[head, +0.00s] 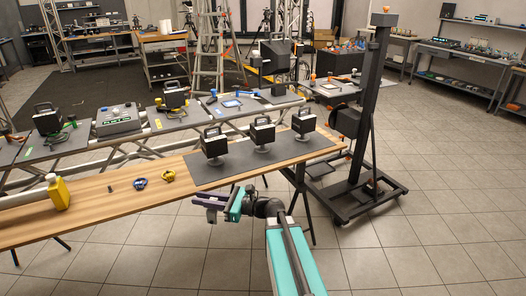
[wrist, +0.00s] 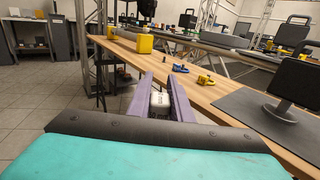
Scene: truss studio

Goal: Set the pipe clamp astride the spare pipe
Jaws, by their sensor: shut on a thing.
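My gripper (head: 207,202) is in front of the table's near edge in the head view, with its purple fingers pointing left. In the wrist view my gripper (wrist: 163,84) is shut on a pale grey-white thing, the pipe clamp (wrist: 160,103), low between the fingers. The fingers hide much of its shape.
Black lamps on stands (head: 214,144) stand on a dark mat (head: 215,176) at right.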

